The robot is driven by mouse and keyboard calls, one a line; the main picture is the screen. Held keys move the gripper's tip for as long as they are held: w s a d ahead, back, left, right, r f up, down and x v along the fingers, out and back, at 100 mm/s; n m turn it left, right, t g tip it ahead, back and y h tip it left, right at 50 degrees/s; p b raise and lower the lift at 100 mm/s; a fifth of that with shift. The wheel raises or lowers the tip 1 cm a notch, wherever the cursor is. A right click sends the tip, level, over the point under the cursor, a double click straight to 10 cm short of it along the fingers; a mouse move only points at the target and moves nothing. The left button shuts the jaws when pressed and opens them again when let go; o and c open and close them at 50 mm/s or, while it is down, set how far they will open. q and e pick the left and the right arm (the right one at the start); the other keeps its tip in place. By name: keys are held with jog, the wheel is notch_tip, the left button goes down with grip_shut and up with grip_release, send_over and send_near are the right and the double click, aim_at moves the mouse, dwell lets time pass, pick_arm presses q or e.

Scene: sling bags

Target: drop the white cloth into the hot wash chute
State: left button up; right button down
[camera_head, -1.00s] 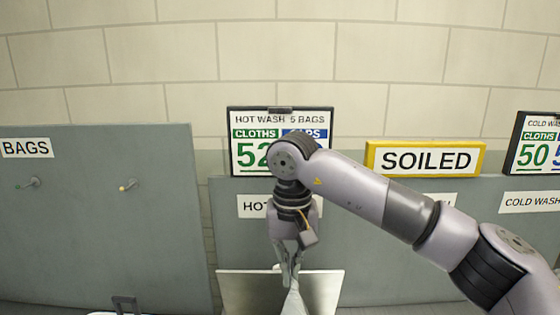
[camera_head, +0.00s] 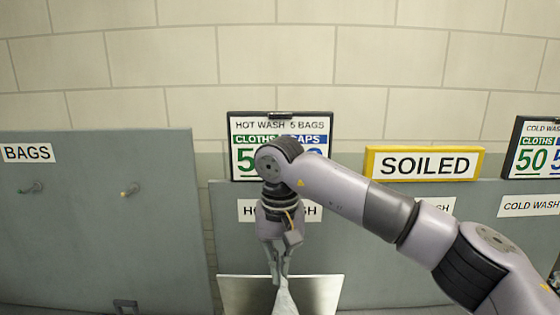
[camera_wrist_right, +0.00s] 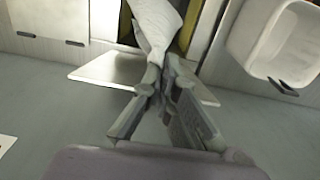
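My right gripper (camera_head: 279,275) is shut on a white cloth (camera_head: 285,300), which hangs down from the fingertips. In the right wrist view the right gripper (camera_wrist_right: 163,85) pinches the gathered end of the cloth (camera_wrist_right: 157,25). The hot wash chute has a pale metal flap (camera_head: 240,292) below a HOT WASH label (camera_head: 309,213) partly covered by my arm. In the head view the gripper and cloth are in front of the flap. In the wrist view the flap (camera_wrist_right: 105,70) lies beside the gripper, and the cloth reaches over a dark opening. My left gripper is not in view.
A HOT WASH sign (camera_head: 280,124) with counts stands above the chute, partly hidden by my arm. A yellow-framed SOILED sign (camera_head: 424,163) stands right of it. A BAGS panel (camera_head: 90,230) with pegs is at left. A white bin (camera_wrist_right: 275,45) shows in the wrist view.

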notch_tip(320, 180, down, 30)
jog(key=b, duration=2.1)
jog(key=shift+r, duration=0.1)
jog(key=c, duration=1.8)
grip_release()
jog(key=shift+o, duration=0.5)
jog(key=o, duration=0.5)
jog(key=shift+o, duration=0.5)
jog(key=o, duration=0.6)
